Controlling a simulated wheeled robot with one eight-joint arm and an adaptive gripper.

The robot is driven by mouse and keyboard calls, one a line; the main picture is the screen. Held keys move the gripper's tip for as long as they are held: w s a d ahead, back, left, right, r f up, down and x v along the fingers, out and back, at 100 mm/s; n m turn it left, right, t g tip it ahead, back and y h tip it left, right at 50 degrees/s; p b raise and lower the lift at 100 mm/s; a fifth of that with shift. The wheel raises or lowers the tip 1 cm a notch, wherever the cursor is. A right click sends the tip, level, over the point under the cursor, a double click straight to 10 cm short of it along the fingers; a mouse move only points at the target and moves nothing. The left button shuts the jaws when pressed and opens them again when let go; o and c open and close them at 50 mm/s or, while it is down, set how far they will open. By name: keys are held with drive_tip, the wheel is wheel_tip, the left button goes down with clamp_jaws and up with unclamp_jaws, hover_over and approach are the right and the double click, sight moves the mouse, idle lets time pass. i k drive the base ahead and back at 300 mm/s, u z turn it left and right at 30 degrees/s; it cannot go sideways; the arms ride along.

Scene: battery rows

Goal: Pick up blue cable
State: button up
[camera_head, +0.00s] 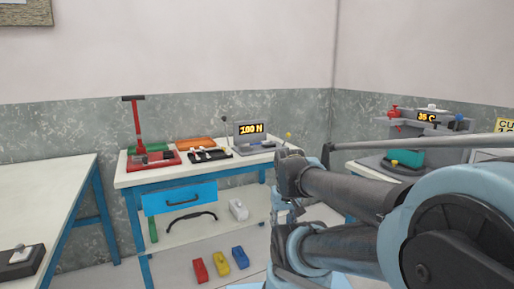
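No plainly cable-shaped blue thing can be made out. My gripper cannot be made out, and I see nothing held.
The blue-legged work table (140,179) carries a red press (139,130), trays and a "100 N" display (249,129). Below are a blue drawer (180,197) and a shelf with a white item (238,209). Another table (40,195) stands left, with clear floor between.

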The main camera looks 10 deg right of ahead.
sight(256, 144)
drive_tip(key=i, duration=1)
